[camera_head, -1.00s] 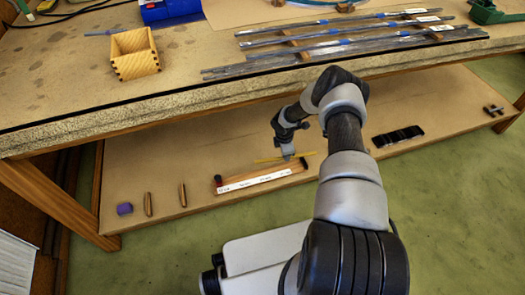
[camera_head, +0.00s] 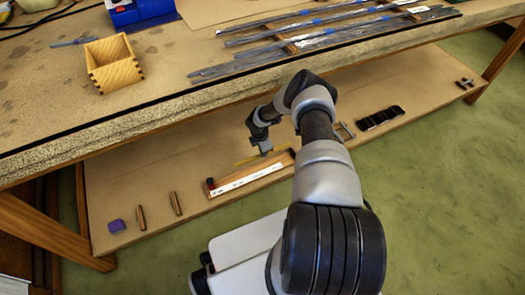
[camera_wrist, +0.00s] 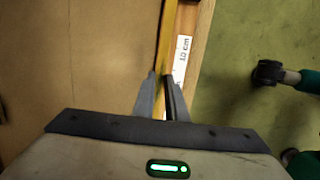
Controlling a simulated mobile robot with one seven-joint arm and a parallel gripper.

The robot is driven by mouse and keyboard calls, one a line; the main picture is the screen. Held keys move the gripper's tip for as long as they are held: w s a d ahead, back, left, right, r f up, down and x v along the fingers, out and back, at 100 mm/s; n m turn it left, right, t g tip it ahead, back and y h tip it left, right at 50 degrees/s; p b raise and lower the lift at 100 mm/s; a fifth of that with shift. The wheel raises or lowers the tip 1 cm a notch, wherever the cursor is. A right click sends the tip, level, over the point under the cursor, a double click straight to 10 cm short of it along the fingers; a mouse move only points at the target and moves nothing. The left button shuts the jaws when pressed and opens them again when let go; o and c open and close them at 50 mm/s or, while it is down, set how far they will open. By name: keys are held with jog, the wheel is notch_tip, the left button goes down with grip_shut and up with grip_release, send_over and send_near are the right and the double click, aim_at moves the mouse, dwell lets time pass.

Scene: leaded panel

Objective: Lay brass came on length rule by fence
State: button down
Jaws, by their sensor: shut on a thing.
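The brass came (camera_head: 246,161) is a thin yellow strip over the lower shelf, along the back side of the length rule. My gripper (camera_head: 266,152) is shut on it. In the wrist view the came (camera_wrist: 164,45) runs away from between the fingertips (camera_wrist: 160,82), close beside the rule. The length rule (camera_head: 245,179) is a wooden strip with a white scale and a dark red-and-black piece at its left end. The scale (camera_wrist: 181,62) also shows in the wrist view. I cannot tell whether the came touches the rule, or make out the fence clearly.
On the shelf (camera_head: 150,185), a purple block (camera_head: 117,226) and two short brown rods (camera_head: 175,203) lie left of the rule. Black blocks (camera_head: 380,118) lie to the right. The bench above holds a wooden box (camera_head: 114,65) and several grey strips (camera_head: 320,40).

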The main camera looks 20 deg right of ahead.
jog(key=shift+f+b, duration=1.85)
jog(key=shift+f, duration=2.3)
jog(key=shift+f, duration=0.2)
jog(key=c, duration=1.7)
grip_release()
jog(key=shift+s+a+r+p, duration=0.15)
jog(key=shift+r+p, duration=0.45)
jog(key=shift+r, duration=0.6)
jog(key=shift+s+a+r+p, duration=0.2)
jog(key=shift+r+p, duration=0.4)
jog(key=shift+r, duration=0.65)
jog(key=shift+s+a+r+p, duration=0.15)
jog(key=shift+r+p, duration=0.45)
jog(key=shift+r, duration=0.6)
